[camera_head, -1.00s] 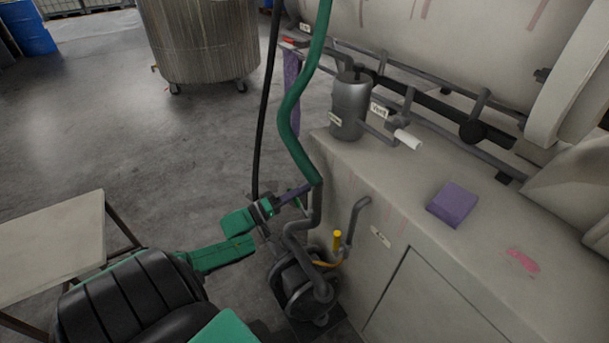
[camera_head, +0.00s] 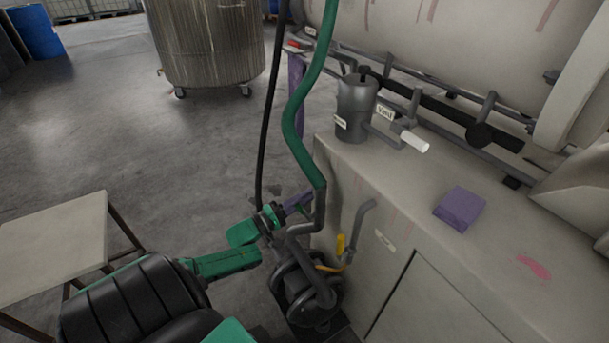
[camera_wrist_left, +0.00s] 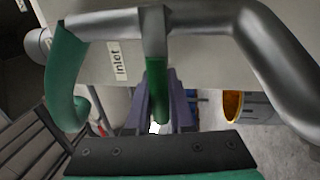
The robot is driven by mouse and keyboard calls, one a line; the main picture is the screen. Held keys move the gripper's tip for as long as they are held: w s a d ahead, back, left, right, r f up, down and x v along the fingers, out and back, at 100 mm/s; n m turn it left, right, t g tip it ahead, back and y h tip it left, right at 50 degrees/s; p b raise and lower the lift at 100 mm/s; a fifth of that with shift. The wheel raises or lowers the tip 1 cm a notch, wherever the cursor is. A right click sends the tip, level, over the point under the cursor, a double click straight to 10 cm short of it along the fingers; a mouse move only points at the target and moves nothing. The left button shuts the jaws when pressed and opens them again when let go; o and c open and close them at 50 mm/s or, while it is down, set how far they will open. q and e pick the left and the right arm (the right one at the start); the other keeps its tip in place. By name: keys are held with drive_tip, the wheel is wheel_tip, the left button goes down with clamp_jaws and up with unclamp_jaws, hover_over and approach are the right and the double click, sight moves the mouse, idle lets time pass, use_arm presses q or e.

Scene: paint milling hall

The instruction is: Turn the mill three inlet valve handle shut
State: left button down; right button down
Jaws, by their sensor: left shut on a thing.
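The inlet valve handle is a short green lever (camera_wrist_left: 157,90) on a grey pipe (camera_wrist_left: 195,20) beside a label reading Inlet (camera_wrist_left: 118,61). In the left wrist view it points toward my wrist, between the purple fingers. My left gripper (camera_head: 303,204) is shut on it, just beside the pipe under the green hose; it also shows in the left wrist view (camera_wrist_left: 157,108). In the head view the fingers and pipe mostly hide the handle. My right gripper is not in view.
A green hose (camera_head: 291,120) and a black cable (camera_head: 269,130) hang close to my left gripper. A pump (camera_head: 308,290) and a yellow-handled valve (camera_head: 341,244) are below. A white-handled vent valve (camera_head: 413,142) and a purple block (camera_head: 459,207) are on the mill base. A table (camera_head: 55,240) stands left.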

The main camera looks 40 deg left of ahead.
use_arm(q)
drive_tip(key=shift+f, duration=0.15)
drive_tip(key=c, duration=0.8)
unclamp_jaws()
drive_tip(key=v, duration=1.4)
drive_tip(key=shift+s, duration=0.35)
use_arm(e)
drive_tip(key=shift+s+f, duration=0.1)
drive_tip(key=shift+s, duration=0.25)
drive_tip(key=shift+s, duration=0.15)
